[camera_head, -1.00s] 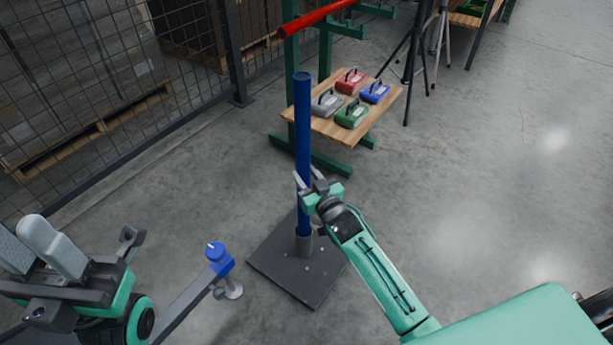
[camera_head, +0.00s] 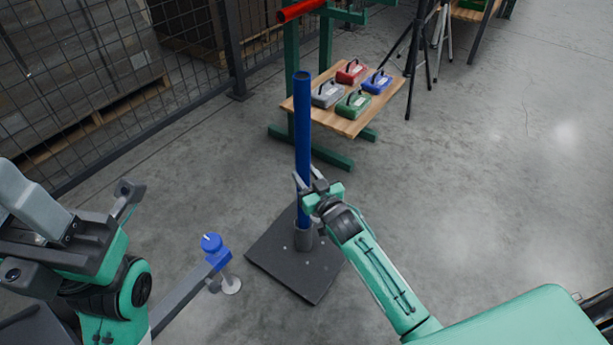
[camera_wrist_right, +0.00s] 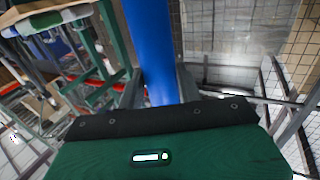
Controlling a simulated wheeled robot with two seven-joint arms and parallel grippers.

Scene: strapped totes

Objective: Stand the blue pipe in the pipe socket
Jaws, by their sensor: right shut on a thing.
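The blue pipe (camera_head: 303,130) stands upright in the head view, its lower end inside the grey pipe socket (camera_head: 304,240). The socket rises from a dark square base plate (camera_head: 280,262) on the floor. My right gripper (camera_head: 306,187) is shut on the lower part of the pipe, a little above the socket. The pipe also fills the upper middle of the right wrist view (camera_wrist_right: 153,50). How deep it sits is hidden by the socket wall. Part of my left gripper (camera_head: 35,205) shows at the left edge, away from the pipe; its opening is unclear.
Behind the pipe, a low wooden table (camera_head: 350,122) holds red, grey, green and blue cases. A red pipe (camera_head: 300,10) lies on a green rack. A mesh fence (camera_head: 100,80) runs along the left. Tripod legs (camera_head: 420,55) stand at the back. Floor to the right is clear.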

